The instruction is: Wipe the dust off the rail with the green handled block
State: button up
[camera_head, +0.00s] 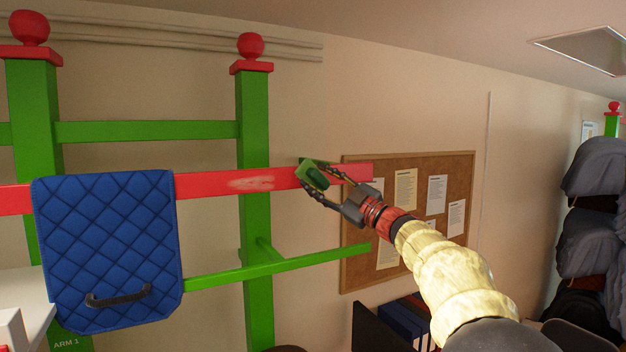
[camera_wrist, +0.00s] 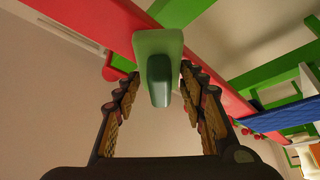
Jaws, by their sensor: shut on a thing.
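The green handled block (camera_head: 314,174) is at the right part of the red rail (camera_head: 215,184), its flat side toward the rail. I cannot tell for sure whether it touches. My gripper (camera_head: 318,186) is shut on the block's handle. In the wrist view the block (camera_wrist: 158,45) and its handle (camera_wrist: 159,80) stand between my gripper's fingers (camera_wrist: 160,88), with the red rail (camera_wrist: 95,22) running behind it.
A blue quilted pad (camera_head: 108,245) hangs over the rail at left. Green posts (camera_head: 255,130) with red ball tops carry the rails. A lower green bar (camera_head: 300,263) juts out to the right. A cork board (camera_head: 408,210) is on the wall behind. Dark folders (camera_head: 400,325) stand below.

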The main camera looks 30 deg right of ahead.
jog(key=shift+a+r, duration=0.1)
jog(key=shift+a+b, duration=1.5)
jog(key=shift+a, duration=2.2)
jog(key=shift+a, duration=0.1)
jog(key=shift+a+b, duration=0.65)
jog(key=shift+a, duration=1)
jog(key=shift+a+b, duration=1.55)
jog(key=shift+a, duration=4.15)
jog(key=shift+s+b, duration=0.55)
jog(key=shift+s, duration=2.25)
jog(key=shift+s, duration=0.1)
